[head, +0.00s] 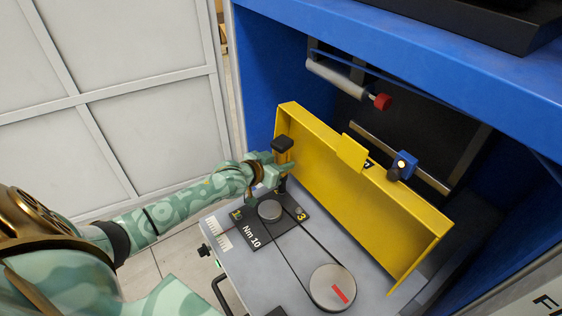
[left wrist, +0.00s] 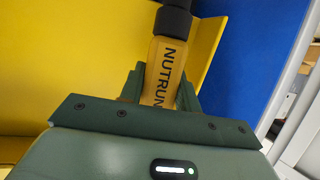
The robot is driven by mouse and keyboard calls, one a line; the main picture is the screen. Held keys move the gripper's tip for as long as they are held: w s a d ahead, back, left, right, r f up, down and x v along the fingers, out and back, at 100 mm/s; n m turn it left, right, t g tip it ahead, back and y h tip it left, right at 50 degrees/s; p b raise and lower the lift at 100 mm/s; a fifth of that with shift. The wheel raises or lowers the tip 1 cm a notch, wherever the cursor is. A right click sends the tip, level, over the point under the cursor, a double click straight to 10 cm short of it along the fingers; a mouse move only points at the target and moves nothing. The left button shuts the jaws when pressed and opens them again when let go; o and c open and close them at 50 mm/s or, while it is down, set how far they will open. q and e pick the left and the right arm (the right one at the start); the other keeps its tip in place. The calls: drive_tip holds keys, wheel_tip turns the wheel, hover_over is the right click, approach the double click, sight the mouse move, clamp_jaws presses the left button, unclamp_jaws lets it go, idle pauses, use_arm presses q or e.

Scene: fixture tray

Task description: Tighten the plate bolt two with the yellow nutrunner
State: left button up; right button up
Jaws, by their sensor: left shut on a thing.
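My left gripper (head: 277,172) is shut on the yellow nutrunner (head: 283,157), which stands roughly upright with its black top end up. In the left wrist view the yellow body with its lettering (left wrist: 165,75) sits between my green fingers (left wrist: 160,92). The dark plate (head: 247,236) below is marked 10 Nm and shows labels 1 and 3 at its corners. The nutrunner is over the plate's far edge. Label 2 and its bolt are hidden by my gripper, so I cannot tell whether the tool's lower end touches the bolt. My right gripper is not in view.
A small pulley (head: 270,209) on the plate is joined by a belt to a larger disc (head: 333,286) with a red mark. A yellow guard (head: 345,205) stands just behind the nutrunner. Blue cabinet walls (head: 262,75) enclose the back.

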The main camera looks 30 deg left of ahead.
sight(277, 152)
use_arm(q)
drive_tip(key=shift+f, duration=0.3)
idle(0.7)
drive_tip(key=shift+f+p, duration=0.25)
drive_tip(key=shift+p, duration=0.1)
idle(1.7)
drive_tip(key=shift+s+f, duration=0.1)
drive_tip(key=shift+f, duration=0.2)
idle(0.9)
wheel_tip(277, 152, up, 6)
drive_tip(key=p, duration=0.6)
drive_tip(key=shift+r+p, duration=0.2)
drive_tip(key=shift+p, duration=0.2)
